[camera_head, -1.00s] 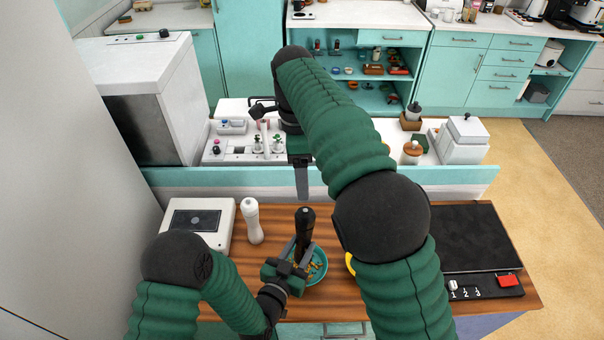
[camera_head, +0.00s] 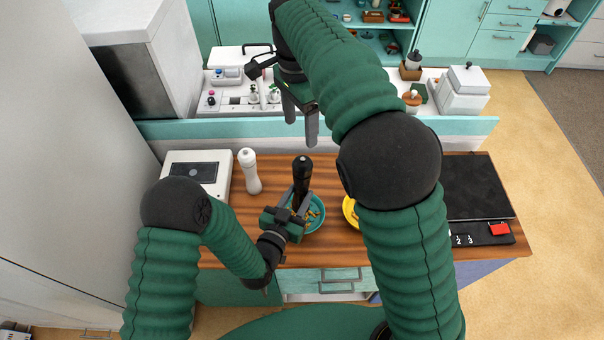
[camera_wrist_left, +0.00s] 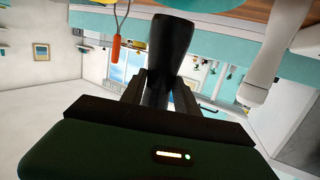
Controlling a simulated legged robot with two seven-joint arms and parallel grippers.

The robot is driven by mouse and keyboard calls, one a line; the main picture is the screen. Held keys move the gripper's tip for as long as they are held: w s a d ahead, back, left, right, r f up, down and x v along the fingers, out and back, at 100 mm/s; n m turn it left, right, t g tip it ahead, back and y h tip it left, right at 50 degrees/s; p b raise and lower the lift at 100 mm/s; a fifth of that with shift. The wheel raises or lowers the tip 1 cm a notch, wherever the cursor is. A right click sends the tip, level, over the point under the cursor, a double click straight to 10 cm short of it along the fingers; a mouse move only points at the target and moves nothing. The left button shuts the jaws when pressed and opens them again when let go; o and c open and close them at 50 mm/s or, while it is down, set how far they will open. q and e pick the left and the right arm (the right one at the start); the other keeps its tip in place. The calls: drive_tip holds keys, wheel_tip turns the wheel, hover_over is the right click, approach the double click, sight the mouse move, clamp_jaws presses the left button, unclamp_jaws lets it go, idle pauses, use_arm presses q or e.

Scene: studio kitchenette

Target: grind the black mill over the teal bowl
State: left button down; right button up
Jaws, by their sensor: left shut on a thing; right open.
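The black mill (camera_head: 302,172) stands upright in my left gripper (camera_head: 294,205), which is shut on its body. In the left wrist view the mill (camera_wrist_left: 171,50) sits between the two fingers of the gripper (camera_wrist_left: 160,88). The teal bowl (camera_head: 316,214) is on the wooden counter directly behind and right of the gripper, with yellowish pieces inside; the gripper and mill hide part of it. I cannot tell how high the mill's lower end is above the bowl. My right gripper (camera_head: 301,125) is open and empty, raised beyond the mill near the back ledge.
A white mill (camera_head: 249,171) stands left of the black one, beside a white device (camera_head: 198,170). A yellow bowl (camera_head: 350,212) is partly hidden by my right arm. A black panel (camera_head: 477,187) lies at right. A raised teal-edged ledge (camera_head: 200,129) runs behind the counter.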

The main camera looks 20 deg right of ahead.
sight(303, 161)
drive_tip(key=f+n, duration=0.8)
drive_tip(key=s+f+n, duration=0.1)
drive_tip(key=f+n, duration=0.2)
drive_tip(key=f, duration=0.1)
drive_tip(key=shift+s+d+n+t, duration=0.1)
drive_tip(key=shift+d+n+t, duration=0.05)
drive_tip(key=shift+n+t, duration=0.25)
drive_tip(key=shift+c, duration=0.2)
drive_tip(key=c, duration=1.3)
drive_tip(key=shift+m, duration=0.4)
